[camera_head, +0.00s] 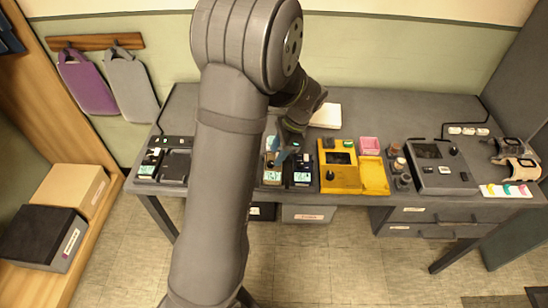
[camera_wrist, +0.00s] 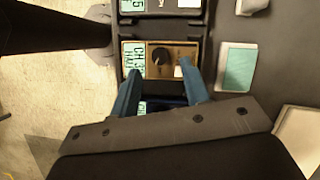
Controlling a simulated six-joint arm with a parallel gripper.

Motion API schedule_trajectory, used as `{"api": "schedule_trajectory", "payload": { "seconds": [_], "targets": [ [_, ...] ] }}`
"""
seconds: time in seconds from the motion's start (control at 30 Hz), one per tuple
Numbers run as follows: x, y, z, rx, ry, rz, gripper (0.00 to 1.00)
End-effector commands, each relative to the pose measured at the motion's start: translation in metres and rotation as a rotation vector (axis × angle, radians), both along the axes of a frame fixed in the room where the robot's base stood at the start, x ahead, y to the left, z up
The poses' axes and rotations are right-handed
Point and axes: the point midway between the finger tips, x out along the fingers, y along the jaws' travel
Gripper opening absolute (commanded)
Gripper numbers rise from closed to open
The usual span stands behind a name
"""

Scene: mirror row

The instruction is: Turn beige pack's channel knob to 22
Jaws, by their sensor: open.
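The beige pack (camera_wrist: 153,73) lies on the desk in front of my gripper in the wrist view, its label turned sideways. Its dark round channel knob (camera_wrist: 160,56) sits on the face beside a pale green display (camera_wrist: 132,60) that starts with "CH 3"; the rest of the number is unclear. In the head view the beige pack (camera_head: 272,174) is partly hidden by my arm. My gripper (camera_wrist: 163,83) is open, with blue fingers apart on either side of the knob's line and nothing between them. I cannot tell its height above the knob.
A dark pack (camera_head: 300,176) stands close beside the beige one. A yellow case (camera_head: 334,180) lies open to the right, with a pink block (camera_head: 369,145) behind it. A grey device (camera_head: 440,166) is farther right. More packs (camera_head: 149,170) stand at the left.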

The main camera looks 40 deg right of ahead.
Motion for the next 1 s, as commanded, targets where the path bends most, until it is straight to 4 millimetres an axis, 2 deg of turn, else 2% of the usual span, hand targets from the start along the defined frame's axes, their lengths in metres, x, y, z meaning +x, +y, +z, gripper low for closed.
{"api": "schedule_trajectory", "payload": {
  "seconds": [0.1,0.2,0.57,0.67,0.8,1.0],
  "targets": [
    [0.003,0.006,-0.016,0.003,0.001,0.0,0.42],
    [0.005,0.009,-0.024,0.001,0.0,0.0,0.42],
    [0.006,0.011,-0.03,0.0,0.0,0.0,0.42],
    [0.006,0.011,-0.03,0.0,0.0,0.0,0.27],
    [0.006,0.011,-0.029,0.0,0.0,0.0,0.0],
    [0.006,0.011,-0.029,0.0,-0.001,0.007,0.0]
  ]
}}
